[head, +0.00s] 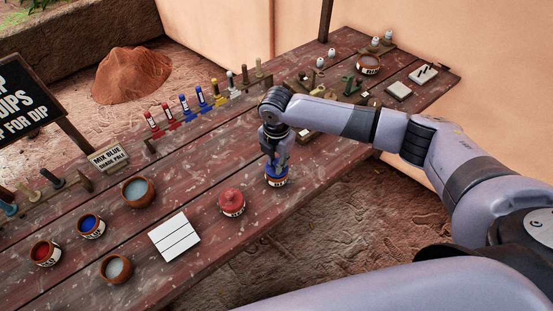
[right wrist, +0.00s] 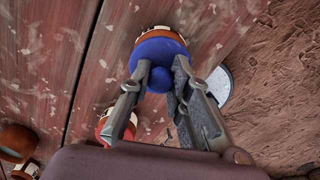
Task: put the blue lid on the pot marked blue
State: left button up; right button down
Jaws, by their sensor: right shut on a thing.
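The blue lid (head: 274,169) is a domed disc with a round knob. My right gripper (head: 270,153) is shut on the knob from above; the gripper also shows in the right wrist view (right wrist: 158,84). The lid (right wrist: 155,52) sits over the mouth of a small orange-brown clay pot (head: 277,182) with a pale label. The pot's rim (right wrist: 163,31) shows past the lid's far edge. The label's writing is too small to read, and I cannot tell whether the lid rests fully on the rim. My left gripper is not in view.
A red-lidded pot (head: 232,204) stands just left. A white tile board (head: 175,236), open pots of blue (head: 91,226) and red (head: 45,253) paint, and grey-filled bowls (head: 137,190) lie further left. Coloured stamps (head: 186,107) line the back. The table's front edge is close.

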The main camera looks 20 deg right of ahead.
jog(key=shift+f, duration=0.6)
dwell(0.9)
jog(key=c, duration=1.4)
grip_release()
jog(key=shift+o, duration=0.3)
jog(key=o, duration=0.4)
notch_tip(320, 180, up, 8)
jog(key=p, duration=0.7)
jog(key=shift+f+p, duration=0.15)
jog(key=shift+p, duration=0.25)
